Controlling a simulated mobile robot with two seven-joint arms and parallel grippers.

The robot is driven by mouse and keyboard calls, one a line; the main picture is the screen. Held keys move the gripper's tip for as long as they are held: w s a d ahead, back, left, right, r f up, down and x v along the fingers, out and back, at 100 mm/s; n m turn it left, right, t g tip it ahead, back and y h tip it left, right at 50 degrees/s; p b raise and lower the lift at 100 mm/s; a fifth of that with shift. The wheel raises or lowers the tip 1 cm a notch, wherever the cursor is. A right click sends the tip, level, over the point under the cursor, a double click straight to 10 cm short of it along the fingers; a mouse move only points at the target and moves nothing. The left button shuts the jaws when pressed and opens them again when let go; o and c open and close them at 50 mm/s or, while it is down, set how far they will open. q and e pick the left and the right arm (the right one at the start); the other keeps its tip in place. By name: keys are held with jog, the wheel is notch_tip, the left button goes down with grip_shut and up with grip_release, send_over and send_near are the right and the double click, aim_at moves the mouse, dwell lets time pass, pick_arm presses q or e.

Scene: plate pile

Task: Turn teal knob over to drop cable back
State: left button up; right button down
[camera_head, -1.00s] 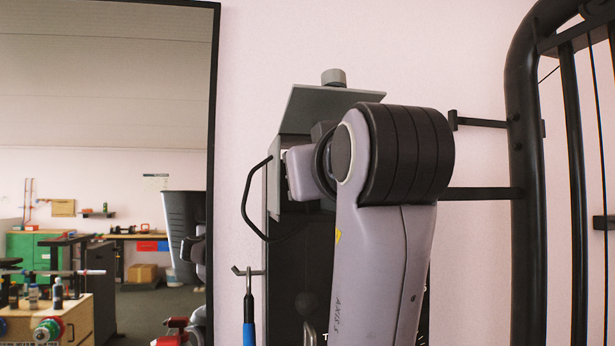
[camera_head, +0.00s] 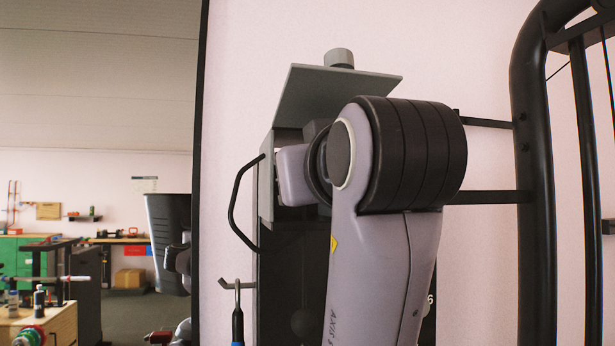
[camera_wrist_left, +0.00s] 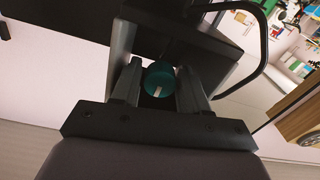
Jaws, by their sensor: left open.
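The teal knob (camera_wrist_left: 159,80) shows in the left wrist view, round, with a pale mark on its face. It sits between the two fingers of my left gripper (camera_wrist_left: 160,88). The fingers are apart, one on each side of the knob; whether either touches it I cannot tell. In the head view my left arm covers the gripper and the knob. No cable is clearly seen at the knob. My right gripper is in neither view.
A dark housing (camera_head: 275,290) with a tilted grey plate (camera_head: 318,88) on top stands behind my arm. A bent black handle (camera_head: 233,205) sticks out at its left. A black tubular frame (camera_head: 541,200) stands at the right. A dark-edged opening at the left shows a workshop.

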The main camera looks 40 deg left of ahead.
pick_arm(q)
jog(key=shift+c, duration=0.2)
jog(key=c, duration=0.7)
